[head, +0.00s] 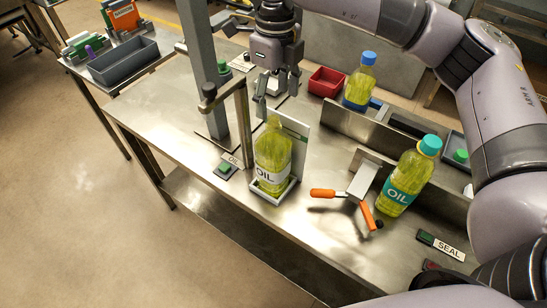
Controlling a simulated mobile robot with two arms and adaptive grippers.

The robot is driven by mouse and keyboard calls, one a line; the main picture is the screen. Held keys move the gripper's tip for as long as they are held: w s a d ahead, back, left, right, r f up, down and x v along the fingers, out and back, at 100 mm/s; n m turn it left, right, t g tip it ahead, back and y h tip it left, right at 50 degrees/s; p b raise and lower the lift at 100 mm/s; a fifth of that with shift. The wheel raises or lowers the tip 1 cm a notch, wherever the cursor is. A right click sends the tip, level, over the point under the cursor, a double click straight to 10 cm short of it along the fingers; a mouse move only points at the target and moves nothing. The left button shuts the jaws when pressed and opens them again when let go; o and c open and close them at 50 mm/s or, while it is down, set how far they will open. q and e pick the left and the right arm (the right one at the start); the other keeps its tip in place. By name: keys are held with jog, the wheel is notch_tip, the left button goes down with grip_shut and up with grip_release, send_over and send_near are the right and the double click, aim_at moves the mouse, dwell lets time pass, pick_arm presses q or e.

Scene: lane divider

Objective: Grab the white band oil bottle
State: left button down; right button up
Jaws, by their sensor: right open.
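The white band oil bottle (272,158) stands upright in a small light tray (272,192) near the front edge of the metal table, in front of a pale upright board (299,140). It holds yellow-green liquid, and its white band reads OIL. I cannot make out a cap on it. My right gripper (277,97) points down just above and behind the bottle's top in the head view. Its fingers are apart with nothing between them. Whether a fingertip touches the bottle or board is unclear. My left gripper is not in view.
A blue-capped bottle (359,82) is behind the metal divider (345,121). A grey post (204,70) rises left of the gripper.

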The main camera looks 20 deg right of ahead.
aim_at(274, 119)
notch_tip(274, 119, down, 4)
jog(key=shift+p, duration=0.55)
jog(key=shift+f+p, duration=0.2)
jog(key=shift+p, duration=0.1)
notch_tip(274, 119, down, 4)
jog(key=p, duration=0.2)
jog(key=shift+w+a+f+p, duration=0.1)
jog(key=shift+f+p, duration=0.05)
jog(key=shift+p, duration=0.15)
jog(key=shift+f, duration=0.25)
jog(key=shift+c, duration=0.4)
grip_shut()
